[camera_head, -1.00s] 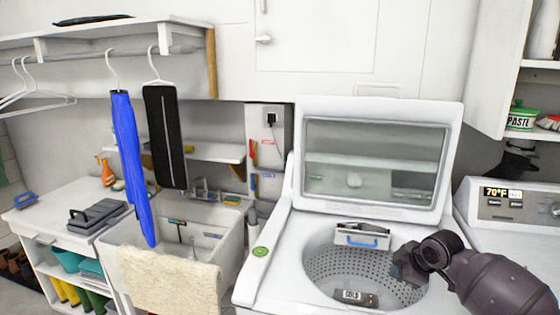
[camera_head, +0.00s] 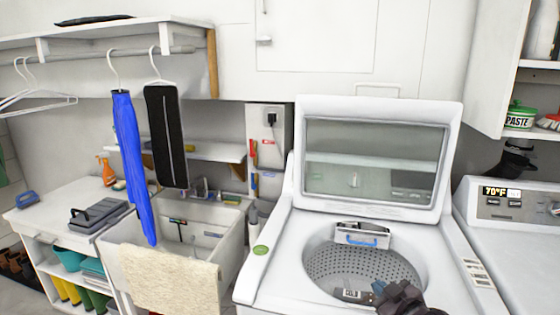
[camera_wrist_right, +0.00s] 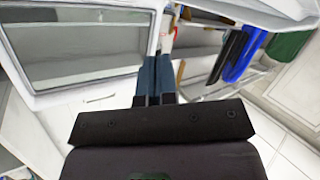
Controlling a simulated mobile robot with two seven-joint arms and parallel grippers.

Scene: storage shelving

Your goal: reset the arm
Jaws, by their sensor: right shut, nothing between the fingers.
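My right gripper (camera_head: 382,290) shows at the bottom of the head view, over the front of the open washing machine's drum opening. In the right wrist view its two blue-grey fingers (camera_wrist_right: 155,80) are together with nothing held. Most of my right arm is out of the head view. My left arm and gripper are not in view.
The white washing machine (camera_head: 275,245) has its lid (camera_head: 375,160) raised. A small box with a blue handle (camera_head: 361,236) sits at the drum's back rim. A sink (camera_head: 225,225) with a cream towel (camera_head: 165,283) stands left, and a control-panelled machine (camera_head: 520,255) right.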

